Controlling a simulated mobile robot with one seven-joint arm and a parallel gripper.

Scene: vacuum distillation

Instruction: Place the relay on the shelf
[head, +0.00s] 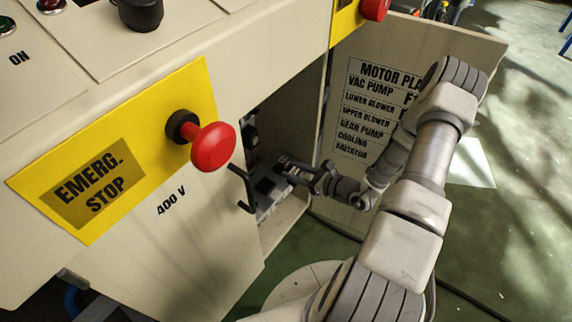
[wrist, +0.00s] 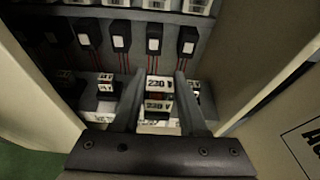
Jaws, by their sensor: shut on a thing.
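My gripper (wrist: 160,80) shows in the wrist view with its two dark fingers around a small dark relay (wrist: 158,106). The relay has white labels reading 230 V on its top and front. In the head view my gripper (head: 266,186) is at the opening of the cabinet, and the relay cannot be made out there. In the wrist view a grey shelf (wrist: 86,103) lies inside the cabinet below and behind the relay. I cannot tell whether the relay touches the shelf.
Another labelled relay (wrist: 105,86) stands left of my gripper, and a partly hidden one is close on the right. Several black plugs (wrist: 121,38) with red wires line the back. Cabinet walls flank both sides. The open door (head: 340,110) stands beside my arm, near a red emergency button (head: 213,147).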

